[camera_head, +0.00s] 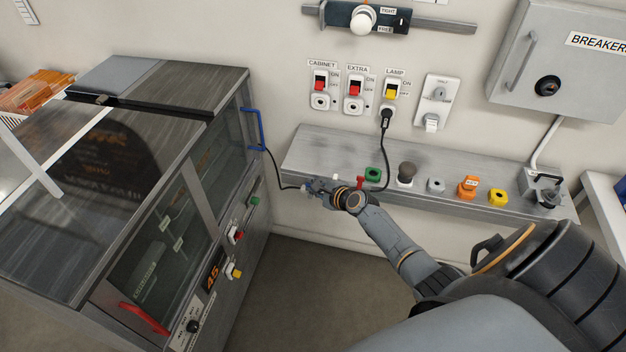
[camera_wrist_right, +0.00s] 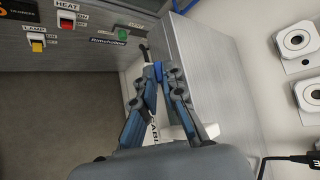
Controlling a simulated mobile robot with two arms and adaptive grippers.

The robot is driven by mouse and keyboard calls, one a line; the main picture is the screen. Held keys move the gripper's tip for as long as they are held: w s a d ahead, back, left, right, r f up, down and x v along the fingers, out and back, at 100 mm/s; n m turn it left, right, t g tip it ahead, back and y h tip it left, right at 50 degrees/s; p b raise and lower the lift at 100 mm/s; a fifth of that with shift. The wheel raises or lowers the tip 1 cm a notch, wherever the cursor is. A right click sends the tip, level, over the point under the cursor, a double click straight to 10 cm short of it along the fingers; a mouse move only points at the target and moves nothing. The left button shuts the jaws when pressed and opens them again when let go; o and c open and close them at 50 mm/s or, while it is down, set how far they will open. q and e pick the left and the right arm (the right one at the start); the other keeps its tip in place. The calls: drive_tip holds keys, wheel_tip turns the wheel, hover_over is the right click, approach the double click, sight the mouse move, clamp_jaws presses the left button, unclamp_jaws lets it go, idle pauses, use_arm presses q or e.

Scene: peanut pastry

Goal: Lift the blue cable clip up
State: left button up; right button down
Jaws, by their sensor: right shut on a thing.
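My right gripper (camera_head: 318,188) reaches in over the left part of the grey wall ledge. It is shut on the blue cable clip (camera_wrist_right: 158,71), a small bright blue piece between its fingertips in the right wrist view. The gripper hides most of the clip in the head view, and I cannot tell whether the clip touches the ledge. A black cable (camera_head: 271,166) runs from the cabinet side to the gripper. My left gripper is not in view.
A black plug (camera_head: 386,118) sits in the lamp socket above. The glass-fronted cabinet (camera_head: 150,240) stands close on the left.

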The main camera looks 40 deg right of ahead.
drive_tip(key=w+d+r+m+g+y+p, duration=0.1)
drive_tip(key=d+r+m+g+y+p, duration=0.1)
drive_tip(key=shift+w+g, duration=0.4)
drive_tip(key=shift+w+d+m+y, duration=0.2)
drive_tip(key=shift+d+m+y, duration=0.1)
drive_tip(key=shift+y, duration=0.1)
drive_tip(key=g+y+b, duration=0.1)
drive_tip(key=b, duration=0.2)
drive_tip(key=w+d+m+g+y+b, duration=0.1)
drive_tip(key=b, duration=0.3)
drive_tip(key=shift+w+d+m+g, duration=0.25)
drive_tip(key=shift+d+m+g, duration=0.05)
use_arm(q)
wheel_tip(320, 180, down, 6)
drive_tip(key=b, duration=0.3)
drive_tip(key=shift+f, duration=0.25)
use_arm(e)
drive_tip(key=shift+w+d+r+m+g+y, duration=0.2)
drive_tip(key=shift+d+m+g+y, duration=0.1)
drive_tip(key=shift+g+y, duration=0.1)
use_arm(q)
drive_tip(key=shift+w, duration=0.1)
use_arm(e)
drive_tip(key=c, duration=1.4)
unclamp_jaws()
drive_tip(key=shift+c, duration=0.2)
